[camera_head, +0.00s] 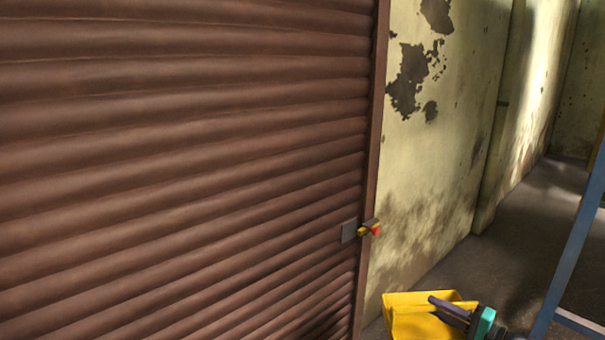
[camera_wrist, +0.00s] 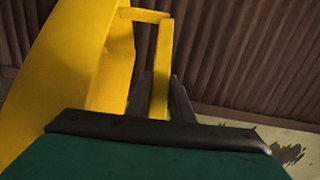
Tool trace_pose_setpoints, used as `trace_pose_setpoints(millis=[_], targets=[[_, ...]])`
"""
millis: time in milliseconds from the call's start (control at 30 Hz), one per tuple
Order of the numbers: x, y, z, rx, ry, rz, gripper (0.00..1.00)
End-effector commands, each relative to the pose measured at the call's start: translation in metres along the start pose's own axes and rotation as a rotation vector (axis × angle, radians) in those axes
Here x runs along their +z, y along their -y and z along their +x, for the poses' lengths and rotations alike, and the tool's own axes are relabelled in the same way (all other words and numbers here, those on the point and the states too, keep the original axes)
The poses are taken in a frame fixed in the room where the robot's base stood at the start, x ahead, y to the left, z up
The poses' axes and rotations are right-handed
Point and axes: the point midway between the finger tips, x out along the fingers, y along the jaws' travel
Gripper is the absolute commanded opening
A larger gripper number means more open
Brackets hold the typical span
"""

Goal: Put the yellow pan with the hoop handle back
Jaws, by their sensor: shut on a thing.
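The yellow pan (camera_head: 410,324) is at the bottom right of the head view, partly cut off by the lower edge. My gripper (camera_head: 440,306) reaches in from its right side. In the wrist view the pan's body (camera_wrist: 60,70) fills the left side, and its hoop handle (camera_wrist: 164,55) stands out from it. My gripper (camera_wrist: 160,95) is shut on this hoop handle, with its dark fingers on either side of the bar. The pan's inside and underside are mostly hidden.
A brown ribbed shutter (camera_head: 180,150) fills the left, with a small red-and-yellow latch (camera_head: 370,229) at its right edge. A stained wall (camera_head: 430,150) stands behind the pan. A blue post (camera_head: 570,255) rises at far right. Open floor (camera_head: 520,240) lies between wall and post.

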Motion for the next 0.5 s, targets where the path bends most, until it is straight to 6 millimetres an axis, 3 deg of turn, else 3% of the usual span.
trace_pose_setpoints(millis=[200,500], targets=[[0.044,0.01,0.049,-0.007,0.056,-0.002,0.0],[0.104,0.021,0.105,-0.015,0.129,0.0,0.0]])
